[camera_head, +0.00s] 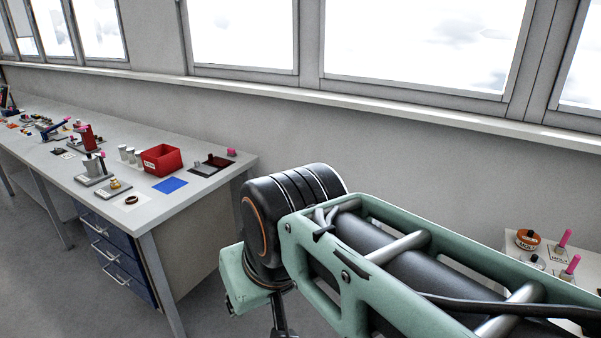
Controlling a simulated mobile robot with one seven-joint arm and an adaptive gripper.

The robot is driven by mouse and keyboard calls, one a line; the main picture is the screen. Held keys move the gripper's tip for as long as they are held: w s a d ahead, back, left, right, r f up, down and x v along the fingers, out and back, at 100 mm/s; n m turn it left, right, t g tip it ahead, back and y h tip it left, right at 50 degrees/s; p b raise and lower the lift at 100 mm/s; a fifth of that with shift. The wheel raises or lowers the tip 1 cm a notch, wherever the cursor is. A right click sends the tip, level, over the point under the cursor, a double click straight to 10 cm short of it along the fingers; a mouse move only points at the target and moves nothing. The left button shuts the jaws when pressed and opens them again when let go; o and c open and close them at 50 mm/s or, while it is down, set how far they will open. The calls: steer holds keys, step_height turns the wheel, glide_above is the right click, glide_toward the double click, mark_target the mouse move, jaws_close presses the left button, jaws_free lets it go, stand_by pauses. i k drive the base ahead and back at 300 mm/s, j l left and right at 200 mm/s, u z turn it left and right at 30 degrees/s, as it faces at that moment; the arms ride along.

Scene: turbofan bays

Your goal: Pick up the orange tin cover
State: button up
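An orange round tin (527,239) stands on the light bench top at the right edge. It has a dark spot or knob on top and a label in front that I read only in part. I cannot tell whether its orange top is a separate cover. My arm crosses the lower middle and right of the view, in front of that bench. My gripper is out of the picture, so its place relative to the tin does not show.
A long workbench (205,206) on the left holds a red bin (163,160), a blue mat (170,185) and several small tools. Pink-handled items (565,238) stand beside the orange tin. Grey floor is free below the left bench. A wall with windows closes the back.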

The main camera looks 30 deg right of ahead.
mark_target(528, 237)
steer(key=i+z, duration=0.45)
steer(key=i+j+z, duration=0.15)
steer(key=i+z, duration=0.25)
steer(key=i+l+z, duration=0.1)
steer(key=z, duration=0.25)
steer(key=i+z, duration=0.55)
steer(key=z, duration=0.15)
steer(key=i+z, duration=0.2)
steer(key=z, duration=0.15)
steer(key=i+z, duration=0.2)
steer(key=z, duration=0.15)
steer(key=i+j+z, duration=0.15)
steer(key=z, duration=0.2)
steer(key=i+j+z, duration=0.1)
steer(key=i+z, duration=0.15)
steer(key=z, duration=0.2)
steer(key=i+j+z, duration=0.15)
steer(key=z, duration=0.3)
steer(key=i+j+z, duration=0.5)
steer(key=z, duration=0.35)
steer(key=k+j+z, duration=0.1)
steer(key=j+z, duration=0.2)
steer(key=i+j, duration=0.25)
